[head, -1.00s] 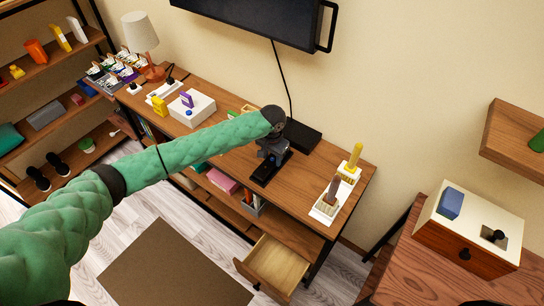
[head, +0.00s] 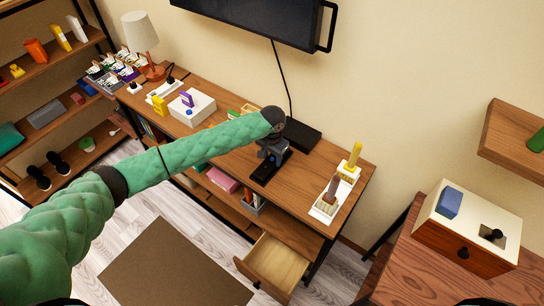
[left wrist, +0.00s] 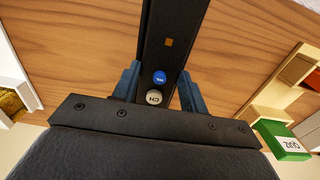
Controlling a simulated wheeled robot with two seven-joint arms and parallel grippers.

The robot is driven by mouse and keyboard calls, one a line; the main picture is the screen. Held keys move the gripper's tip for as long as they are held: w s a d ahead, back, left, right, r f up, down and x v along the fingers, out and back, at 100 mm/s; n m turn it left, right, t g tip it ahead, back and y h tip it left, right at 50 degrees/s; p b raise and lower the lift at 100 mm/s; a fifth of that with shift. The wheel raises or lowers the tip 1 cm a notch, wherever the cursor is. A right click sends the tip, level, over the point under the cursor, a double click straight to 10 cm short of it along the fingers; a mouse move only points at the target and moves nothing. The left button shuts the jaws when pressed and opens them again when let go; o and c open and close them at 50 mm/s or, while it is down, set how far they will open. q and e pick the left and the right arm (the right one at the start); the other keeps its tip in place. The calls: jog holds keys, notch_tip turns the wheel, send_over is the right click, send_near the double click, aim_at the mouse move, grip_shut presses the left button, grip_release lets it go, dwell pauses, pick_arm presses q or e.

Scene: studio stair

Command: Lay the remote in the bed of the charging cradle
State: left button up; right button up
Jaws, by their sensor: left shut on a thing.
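The remote (head: 267,172) is a long black bar with a blue round button and a grey one marked CH. It shows in the left wrist view (left wrist: 166,60), with a small orange square farther along it. My left gripper (head: 275,157) is shut on the remote, its blue fingers (left wrist: 158,88) on both sides near the buttons. The remote is over the wooden console top (head: 231,160); I cannot tell whether it touches anything below. I cannot make out the charging cradle for certain; the gripper and remote may hide it. My right gripper is not in view.
A black box (head: 302,134) stands behind the gripper. A white block (head: 191,108) is to the left, and white holders with upright handles (head: 327,208) are to the right. A drawer (head: 272,262) hangs open below. The console's front edge is near the remote.

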pick_arm(q)
jog(key=shift+f+p, duration=0.1)
jog(key=shift+p, duration=0.2)
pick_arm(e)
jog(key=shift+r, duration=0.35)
pick_arm(q)
jog(key=o, duration=1.1)
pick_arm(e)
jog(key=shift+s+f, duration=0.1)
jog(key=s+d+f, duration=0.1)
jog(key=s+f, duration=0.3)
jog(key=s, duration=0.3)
pick_arm(q)
notch_tip(320, 180, up, 6)
jog(key=b, duration=0.3)
jog(key=shift+r, duration=0.9)
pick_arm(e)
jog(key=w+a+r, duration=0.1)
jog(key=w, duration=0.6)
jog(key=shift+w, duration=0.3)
